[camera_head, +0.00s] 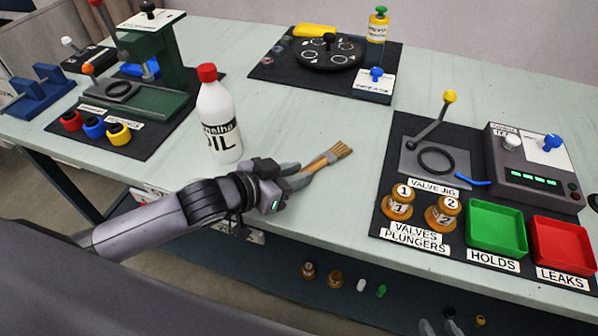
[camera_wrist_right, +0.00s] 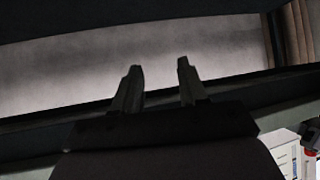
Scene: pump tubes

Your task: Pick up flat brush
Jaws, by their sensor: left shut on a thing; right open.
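The flat brush (camera_head: 340,151) has a wooden handle and tan bristles. In the head view it is in my left gripper (camera_head: 298,178), at the front middle of the pale table. The gripper is shut on the handle, and the bristles point to the upper right. The handle's end is hidden by the fingers. I cannot tell whether the brush touches the table. My right gripper (camera_wrist_right: 158,76) shows in the right wrist view, open, with nothing between its fingers.
A white bottle (camera_head: 217,122) with a red cap stands left of the brush. Right of it, a black mat holds the valve jig (camera_head: 435,165), two plungers, a green tray (camera_head: 497,204) and a red tray (camera_head: 565,223). The table between the bottle and this mat is otherwise clear.

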